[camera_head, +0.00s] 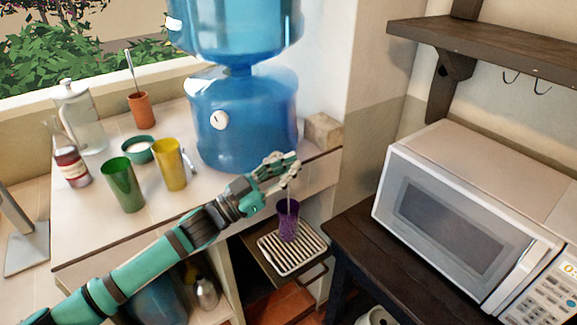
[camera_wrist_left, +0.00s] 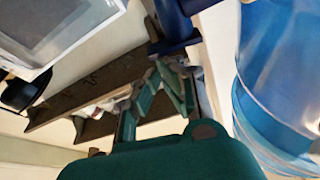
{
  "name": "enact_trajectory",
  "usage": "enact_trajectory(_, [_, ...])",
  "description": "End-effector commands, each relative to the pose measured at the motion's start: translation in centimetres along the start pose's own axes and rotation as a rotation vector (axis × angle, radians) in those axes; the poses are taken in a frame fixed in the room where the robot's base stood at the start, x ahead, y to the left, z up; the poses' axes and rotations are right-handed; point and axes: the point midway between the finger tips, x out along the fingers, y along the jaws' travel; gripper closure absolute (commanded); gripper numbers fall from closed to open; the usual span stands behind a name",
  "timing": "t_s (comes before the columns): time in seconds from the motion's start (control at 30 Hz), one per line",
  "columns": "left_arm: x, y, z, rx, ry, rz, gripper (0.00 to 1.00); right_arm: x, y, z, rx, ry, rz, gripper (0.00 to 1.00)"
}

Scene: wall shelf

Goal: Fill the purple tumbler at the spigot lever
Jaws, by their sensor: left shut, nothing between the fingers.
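The purple tumbler (camera_head: 288,224) stands upright on the slatted drip tray (camera_head: 268,259), below the counter edge. My left gripper (camera_head: 286,168) is above the tumbler, at the counter's front edge, with its fingers shut and nothing held. A thin pale vertical streak (camera_head: 289,194), which looks like running water, reaches from below the fingers to the tumbler's mouth. The spigot lever is hidden or too small to make out behind the fingers. In the left wrist view the fingers (camera_wrist_left: 166,92) are close together. The water level in the tumbler cannot be seen. My right gripper is not in view.
The blue water dispenser (camera_head: 240,135) stands behind the gripper. Green (camera_head: 123,186) and yellow (camera_head: 170,165) cups, a glass pitcher (camera_head: 82,118) and a bottle (camera_head: 72,167) stand left on the counter. A microwave (camera_head: 465,215) is at right, below a wall shelf (camera_head: 490,50).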

Motion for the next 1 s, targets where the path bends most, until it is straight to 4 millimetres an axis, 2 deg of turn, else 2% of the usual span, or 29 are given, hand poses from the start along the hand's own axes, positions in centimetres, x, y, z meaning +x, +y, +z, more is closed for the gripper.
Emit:
enact_trajectory(0.33, [1.7,-1.1,-4.2,0.001,-0.001,-0.005,1.0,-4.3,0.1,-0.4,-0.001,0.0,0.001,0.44])
enact_trajectory(0.37, [1.4,-1.1,-4.0,0.001,-0.003,-0.006,1.0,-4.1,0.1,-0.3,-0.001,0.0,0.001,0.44])
enact_trajectory(0.4, [0.0,-0.9,-3.0,0.001,-0.006,-0.007,1.0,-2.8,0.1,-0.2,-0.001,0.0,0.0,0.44])
enact_trajectory(0.7, [-5.8,-0.7,-3.1,0.002,-0.004,-0.006,1.0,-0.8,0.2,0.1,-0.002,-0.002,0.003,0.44])
enact_trajectory(0.83, [-7.5,-0.6,-3.2,0.001,-0.002,-0.005,1.0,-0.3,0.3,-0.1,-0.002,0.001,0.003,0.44])
enact_trajectory(1.0, [-8.5,-0.6,-3.5,0.002,-0.001,-0.005,1.0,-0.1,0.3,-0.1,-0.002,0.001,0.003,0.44])
